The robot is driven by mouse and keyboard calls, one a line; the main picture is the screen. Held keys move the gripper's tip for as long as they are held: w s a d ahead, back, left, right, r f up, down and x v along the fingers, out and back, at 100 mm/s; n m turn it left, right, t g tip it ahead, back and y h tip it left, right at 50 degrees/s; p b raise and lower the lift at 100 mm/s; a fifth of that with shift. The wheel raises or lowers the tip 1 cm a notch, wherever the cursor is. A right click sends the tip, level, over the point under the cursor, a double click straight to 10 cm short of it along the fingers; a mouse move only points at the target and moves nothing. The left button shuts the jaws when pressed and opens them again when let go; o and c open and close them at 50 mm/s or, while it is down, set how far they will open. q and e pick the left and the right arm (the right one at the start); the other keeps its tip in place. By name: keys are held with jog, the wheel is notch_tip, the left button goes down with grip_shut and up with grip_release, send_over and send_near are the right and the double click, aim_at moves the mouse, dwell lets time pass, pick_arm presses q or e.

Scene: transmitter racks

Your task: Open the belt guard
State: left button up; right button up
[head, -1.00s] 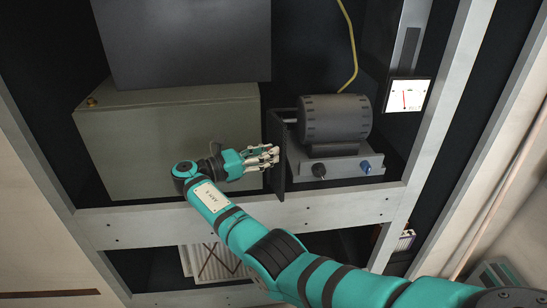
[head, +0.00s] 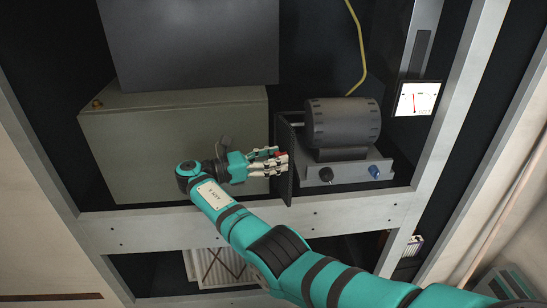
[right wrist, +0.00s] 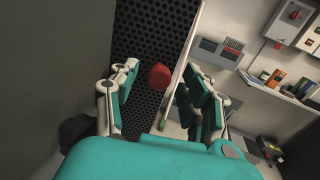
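The belt guard (head: 285,183) is a thin dark panel, seen nearly edge-on at the left of the motor in the head view. In the right wrist view it is a black perforated sheet (right wrist: 150,35) with a red knob (right wrist: 159,76) in front of it. The knob shows as a bit of red (head: 281,155) by the fingertips in the head view. My right gripper (head: 276,163) is at the guard's left face. In the right wrist view its fingers (right wrist: 165,88) are apart on either side of the knob, with gaps visible. My left gripper is out of view.
A dark motor (head: 342,124) on a grey base with two knobs stands right of the guard. A grey-green box (head: 175,145) stands left of my gripper. A pale frame rail (head: 330,213) runs across below. A white meter (head: 417,98) is at the right.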

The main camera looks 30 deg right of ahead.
jog(key=shift+a, duration=0.1)
jog(key=shift+w+r, duration=0.1)
jog(key=shift+r, duration=0.4)
notch_tip(320, 180, up, 9)
dwell(0.6)
